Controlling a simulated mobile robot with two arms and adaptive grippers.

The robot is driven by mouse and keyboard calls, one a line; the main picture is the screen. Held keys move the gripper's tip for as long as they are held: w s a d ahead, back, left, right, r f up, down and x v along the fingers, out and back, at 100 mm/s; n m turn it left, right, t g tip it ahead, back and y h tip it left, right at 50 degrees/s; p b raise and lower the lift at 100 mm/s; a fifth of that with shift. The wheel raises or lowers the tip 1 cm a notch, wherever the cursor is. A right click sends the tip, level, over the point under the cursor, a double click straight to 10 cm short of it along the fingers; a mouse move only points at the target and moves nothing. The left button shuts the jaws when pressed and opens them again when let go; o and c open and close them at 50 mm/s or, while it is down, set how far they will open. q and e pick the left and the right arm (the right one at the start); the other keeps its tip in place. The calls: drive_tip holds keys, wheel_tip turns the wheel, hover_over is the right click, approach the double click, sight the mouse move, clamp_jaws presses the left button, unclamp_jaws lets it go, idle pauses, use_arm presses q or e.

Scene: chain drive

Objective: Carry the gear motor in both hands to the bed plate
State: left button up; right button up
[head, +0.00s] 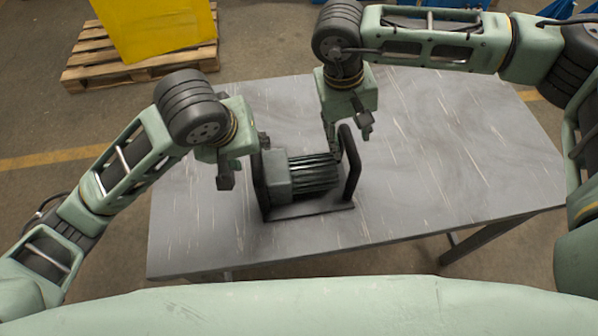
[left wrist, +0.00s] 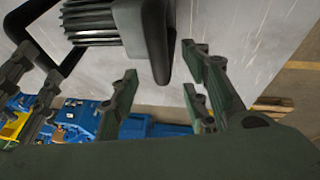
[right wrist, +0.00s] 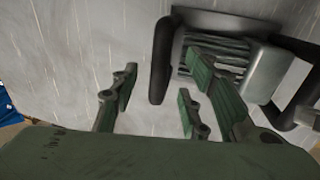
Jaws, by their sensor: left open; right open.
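The gear motor (head: 312,175), a ribbed dark body with a grey gearbox end, stands on the grey table with an upright black handle at each side. My left gripper (head: 246,160) is open beside the left handle (head: 262,188). In the left wrist view that handle (left wrist: 157,45) appears between the spread fingers (left wrist: 118,95). My right gripper (head: 350,130) is open by the top of the right handle (head: 352,170). In the right wrist view this handle (right wrist: 161,65) appears between the fingers (right wrist: 155,100). I see no grip on either handle. I cannot make out a bed plate.
The grey table (head: 440,170) is bare to the right of the motor and at its left front. A wooden pallet (head: 140,60) with a yellow block (head: 155,25) lies on the floor behind at the left. Blue items stand beyond the table's far edge.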

sight(350, 145)
use_arm(q)
drive_tip(key=x, duration=0.5)
drive_tip(key=shift+w+f, duration=0.15)
drive_tip(key=shift+f, duration=0.15)
use_arm(e)
drive_tip(key=f, duration=0.2)
drive_tip(key=d+f, duration=0.1)
drive_tip(key=f, duration=0.2)
drive_tip(key=shift+w+f, duration=0.1)
drive_tip(key=shift+f, duration=0.15)
use_arm(q)
clamp_jaws()
use_arm(e)
clamp_jaws()
use_arm(q)
drive_tip(key=shift+d+r, duration=0.1)
use_arm(e)
drive_tip(key=shift+r, duration=0.1)
